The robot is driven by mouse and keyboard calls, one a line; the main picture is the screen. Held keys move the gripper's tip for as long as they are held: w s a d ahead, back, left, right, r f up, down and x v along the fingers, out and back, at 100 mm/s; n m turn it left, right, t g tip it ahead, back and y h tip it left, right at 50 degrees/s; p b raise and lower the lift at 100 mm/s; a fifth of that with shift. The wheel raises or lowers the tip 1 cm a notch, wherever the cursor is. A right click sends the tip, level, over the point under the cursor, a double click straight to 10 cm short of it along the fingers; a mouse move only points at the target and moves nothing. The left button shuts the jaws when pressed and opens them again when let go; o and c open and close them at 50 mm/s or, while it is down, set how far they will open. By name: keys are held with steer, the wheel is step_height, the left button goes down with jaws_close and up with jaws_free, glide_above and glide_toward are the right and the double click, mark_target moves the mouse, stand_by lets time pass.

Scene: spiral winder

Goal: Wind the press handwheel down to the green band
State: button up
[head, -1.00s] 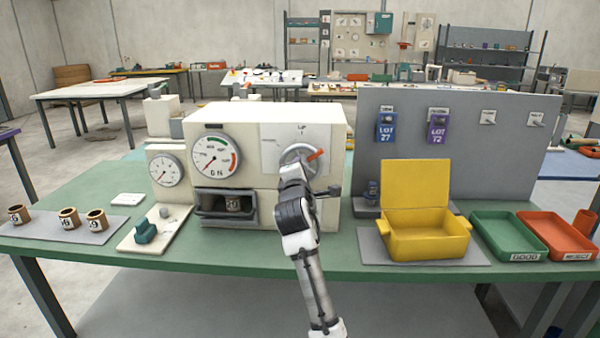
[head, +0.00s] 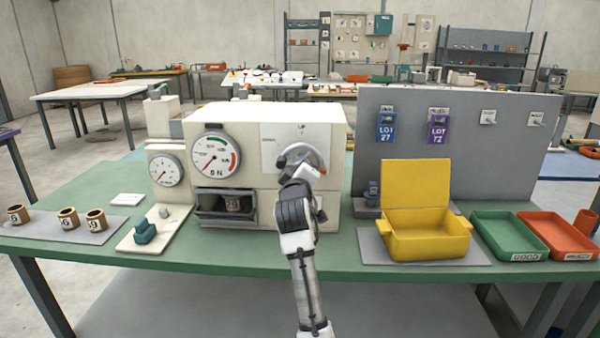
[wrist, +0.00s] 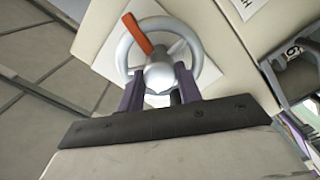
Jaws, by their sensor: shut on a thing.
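The cream press stands on the green bench with its grey handwheel (head: 292,155) on the front face. In the wrist view the handwheel (wrist: 205,62) has a round hub and an orange spoke mark (wrist: 137,34). My gripper (head: 302,172) is at the wheel, and in the wrist view its two fingers (wrist: 160,88) close on either side of the hub. The large dial (head: 215,153) has a green band (head: 217,138) near the top and red at the right. Its needle points to the lower left, off the green band. My gripper and wrist hide part of the wheel.
A numbered bushing (head: 233,203) sits in the press's dark bay. A smaller dial (head: 165,171) is at the left. Several bushings stand on the left mat. A yellow box (head: 428,235), a green tray (head: 505,236) and a red tray (head: 556,236) are at the right.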

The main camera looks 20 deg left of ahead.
steer(key=shift+m+b, duration=0.85)
steer(key=shift+m, duration=6.25)
steer(key=o, duration=1)
steer(key=b+v, duration=0.3)
steer(key=v, duration=1.1)
steer(key=shift+w, duration=0.1)
